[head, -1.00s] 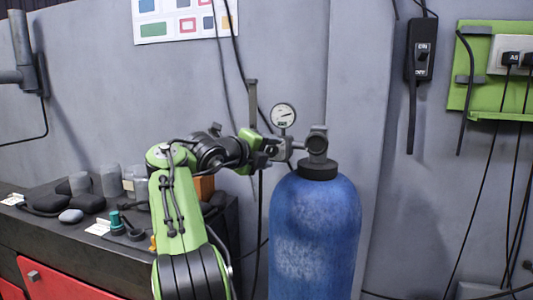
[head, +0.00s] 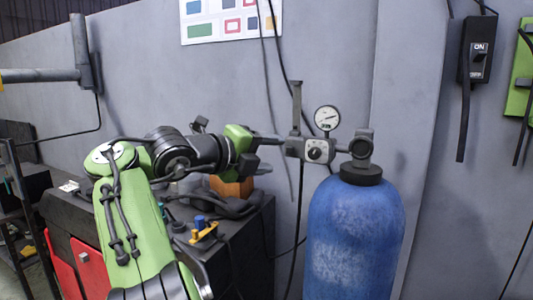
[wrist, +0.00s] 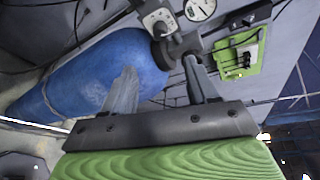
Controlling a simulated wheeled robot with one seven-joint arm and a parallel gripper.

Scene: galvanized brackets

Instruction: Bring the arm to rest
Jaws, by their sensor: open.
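My gripper (head: 270,150) is at the end of my green and black arm, left of the regulator block (head: 310,149) in the head view. In the wrist view its two grey fingers (wrist: 160,88) stand apart with nothing held between them. The regulator has a round dial knob (head: 315,151) on its face, which also shows in the wrist view (wrist: 158,22). One finger overlaps the blue cylinder in the wrist view. In the head view I cannot tell how wide the gap is from fingertips to regulator.
The blue cylinder (head: 355,240) stands upright with a valve (head: 362,147) and a gauge (head: 327,118). A dark bench (head: 240,250) with an orange block (head: 232,187) and small items is behind my arm. A switch box (head: 478,50) hangs on the wall at right.

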